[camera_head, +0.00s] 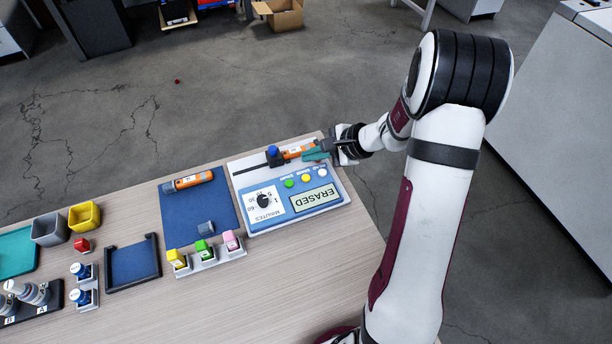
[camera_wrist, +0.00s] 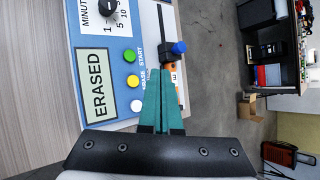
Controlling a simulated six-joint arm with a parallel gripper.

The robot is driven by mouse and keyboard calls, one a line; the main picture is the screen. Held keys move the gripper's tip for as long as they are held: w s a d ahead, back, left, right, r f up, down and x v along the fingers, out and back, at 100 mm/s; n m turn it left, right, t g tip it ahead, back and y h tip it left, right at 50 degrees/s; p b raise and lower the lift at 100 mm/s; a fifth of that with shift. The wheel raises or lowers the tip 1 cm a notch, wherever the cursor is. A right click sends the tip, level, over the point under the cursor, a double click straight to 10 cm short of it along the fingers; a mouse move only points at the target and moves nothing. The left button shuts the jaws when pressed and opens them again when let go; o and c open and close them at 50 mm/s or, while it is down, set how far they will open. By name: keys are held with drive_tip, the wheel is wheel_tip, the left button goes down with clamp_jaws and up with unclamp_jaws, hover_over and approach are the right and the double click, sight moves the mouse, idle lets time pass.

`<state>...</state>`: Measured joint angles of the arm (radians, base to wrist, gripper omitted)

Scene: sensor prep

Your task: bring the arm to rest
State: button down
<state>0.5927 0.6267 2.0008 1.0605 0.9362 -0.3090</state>
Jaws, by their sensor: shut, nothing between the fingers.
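My gripper (camera_head: 318,152) is at the far right corner of the table, over the edge of a blue and white device (camera_head: 288,218) with an ERASED display. In the wrist view its teal fingers (camera_wrist: 161,75) are together and hold nothing. An orange sensor (camera_head: 294,153) lies on the device's back strip, just left of the fingertips, beside a blue-knobbed slider (camera_head: 274,156). In the wrist view the fingers partly hide the orange sensor (camera_wrist: 174,76). I cannot tell whether they touch it.
A blue mat (camera_head: 178,218) left of the device bears another orange sensor (camera_head: 188,181) and a grey cap. Colored blocks in a rack (camera_head: 209,262), a dark blue tray (camera_head: 134,264), bins and bottles stand farther left. The table's front part is bare.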

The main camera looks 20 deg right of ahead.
drive_tip(key=s+a+r+n+g, duration=0.3)
drive_tip(key=s+a+r+n, duration=0.25)
drive_tip(key=s+a, duration=0.3)
drive_tip(key=s+a+r+n+g, duration=0.35)
drive_tip(key=s+a+r, duration=0.3)
drive_tip(key=s, duration=0.25)
drive_tip(key=s+d+n+h, duration=0.2)
drive_tip(key=s+n+h, duration=0.2)
drive_tip(key=s, duration=0.8)
